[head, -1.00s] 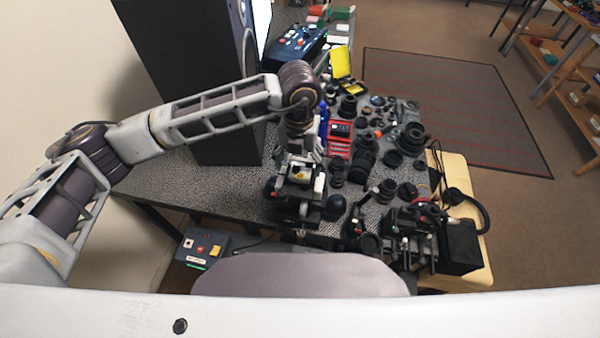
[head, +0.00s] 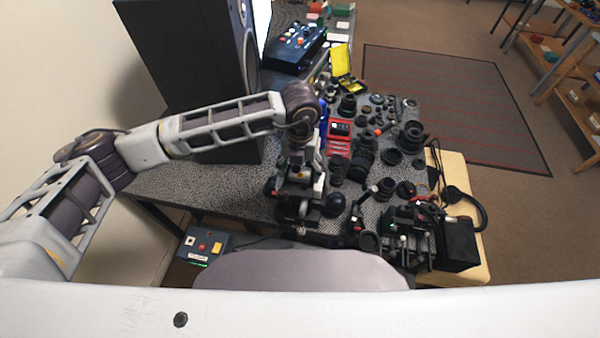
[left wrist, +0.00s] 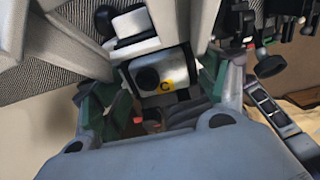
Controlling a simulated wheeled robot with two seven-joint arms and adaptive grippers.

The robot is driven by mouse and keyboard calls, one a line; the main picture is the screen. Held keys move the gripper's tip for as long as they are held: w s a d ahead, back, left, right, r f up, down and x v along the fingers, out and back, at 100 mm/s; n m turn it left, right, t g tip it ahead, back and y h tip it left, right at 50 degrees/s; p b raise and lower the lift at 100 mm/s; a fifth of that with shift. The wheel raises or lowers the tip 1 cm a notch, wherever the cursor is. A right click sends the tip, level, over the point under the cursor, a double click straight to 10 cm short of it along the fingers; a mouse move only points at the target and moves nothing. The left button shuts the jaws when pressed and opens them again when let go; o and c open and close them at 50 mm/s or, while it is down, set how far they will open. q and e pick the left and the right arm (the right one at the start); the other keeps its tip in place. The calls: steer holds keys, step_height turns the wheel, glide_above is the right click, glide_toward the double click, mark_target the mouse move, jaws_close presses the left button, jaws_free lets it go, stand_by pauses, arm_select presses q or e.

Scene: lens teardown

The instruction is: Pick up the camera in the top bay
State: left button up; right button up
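In the left wrist view a small white-faced camera (left wrist: 162,72) shows a dark round lens and a yellow tag marked C. My left gripper (left wrist: 160,98) has its fingers apart, with green-edged finger parts to the left and right of the camera. I cannot tell whether either finger touches it. In the head view my left gripper (head: 300,205) points down over the front part of the bench, and my wrist largely hides what is beneath it. The bay around the camera cannot be made out clearly. My right gripper does not show.
Many dark lenses (head: 364,160) crowd the bench right of my gripper, with a red drawer box (head: 340,140) and an open yellow case (head: 340,60) behind. A black ball (head: 335,204) sits close beside the gripper. A tall speaker (head: 190,50) stands behind my left arm.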

mark_target(301, 171)
arm_select(q)
steer(key=c, duration=0.9)
steer(key=shift+r, duration=0.15)
step_height(301, 171, up, 8)
steer(key=shift+b, duration=1.05)
steer(key=shift+r, duration=0.85)
